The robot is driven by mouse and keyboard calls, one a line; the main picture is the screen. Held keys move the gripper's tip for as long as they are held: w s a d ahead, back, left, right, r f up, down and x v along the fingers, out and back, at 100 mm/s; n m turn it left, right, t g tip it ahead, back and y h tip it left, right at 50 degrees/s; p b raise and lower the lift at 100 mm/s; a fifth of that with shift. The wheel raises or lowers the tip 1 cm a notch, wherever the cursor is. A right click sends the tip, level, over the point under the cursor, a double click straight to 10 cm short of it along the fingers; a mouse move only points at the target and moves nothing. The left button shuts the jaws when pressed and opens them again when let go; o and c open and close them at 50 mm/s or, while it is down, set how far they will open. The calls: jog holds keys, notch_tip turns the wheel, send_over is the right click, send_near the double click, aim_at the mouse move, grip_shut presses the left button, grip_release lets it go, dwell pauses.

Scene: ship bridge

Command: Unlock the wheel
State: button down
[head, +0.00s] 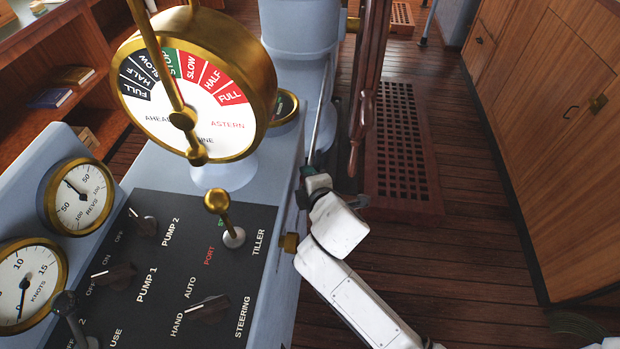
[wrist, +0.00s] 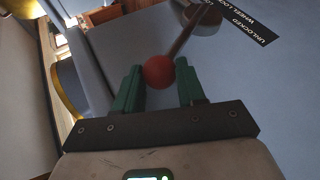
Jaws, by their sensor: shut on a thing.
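The wheel lock lever ends in a red ball knob (wrist: 158,72). Its dark rod runs up and right to a round hub (wrist: 203,18) on a grey-blue panel. Beside the hub is a black label (wrist: 250,24) on which "UNLOCKED" and part of "WHEEL LOCK" can be read. My gripper (wrist: 160,84) has its green fingers on either side of the knob and is shut on it. In the head view my gripper (head: 316,182) is at the console's right side, where the lever is hidden. The wooden wheel (head: 366,90) stands just beyond, seen edge-on.
The console's control panel (head: 170,270) with knobs and a brass-topped tiller lever (head: 217,202) lies left of my arm. The brass engine telegraph (head: 195,95) rises above it. A wooden grating (head: 400,150) lies on the floor; open floor extends right to wooden cabinets (head: 550,110).

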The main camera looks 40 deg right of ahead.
jog(key=shift+s+a+f+t+h+b, duration=0.25)
jog(key=shift+a+f+t+h+b, duration=0.1)
jog(key=shift+b, duration=0.3)
jog(key=c, duration=0.7)
grip_release()
jog(key=shift+o, duration=0.2)
jog(key=v, duration=1.1)
